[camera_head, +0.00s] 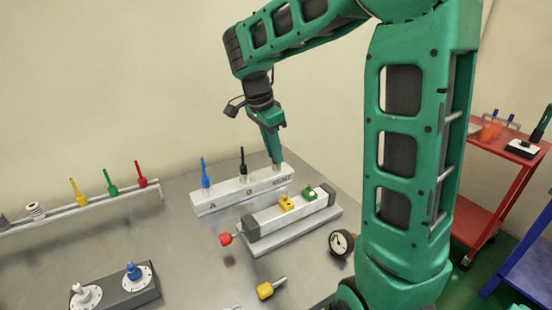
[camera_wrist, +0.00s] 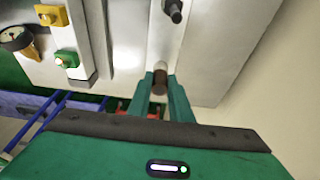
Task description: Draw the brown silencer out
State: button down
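The brown silencer (camera_wrist: 160,80) stands in the right end of the pale valve manifold (camera_head: 230,198), beside the lettering to the right of "B". In the wrist view it shows as a short dark brown cylinder between my two green fingertips. My gripper (camera_head: 276,160) points down over that end of the manifold, and the fingers (camera_wrist: 161,88) are close in against the silencer on both sides. In the head view the fingers hide most of the silencer. Its lower end appears to be still in its port.
A blue fitting (camera_head: 206,175) and a black fitting (camera_head: 242,162) stand upright in the manifold, to the left of my gripper. A cylinder block (camera_head: 290,215) with yellow and green fittings lies in front. A rack (camera_head: 85,207) is at left, a gauge (camera_head: 341,242) at right.

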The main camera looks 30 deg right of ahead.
jog(key=shift+d+v, duration=0.2)
jog(key=shift+v, duration=0.65)
jog(key=shift+d+v, duration=0.2)
jog(key=shift+v, duration=0.65)
jog(key=shift+d+v, duration=0.2)
jog(key=shift+v, duration=0.6)
jog(key=shift+d+v, duration=0.2)
jog(key=shift+v, duration=0.6)
jog(key=shift+d+v, duration=0.2)
jog(key=shift+v, duration=0.65)
jog(key=shift+r, duration=0.1)
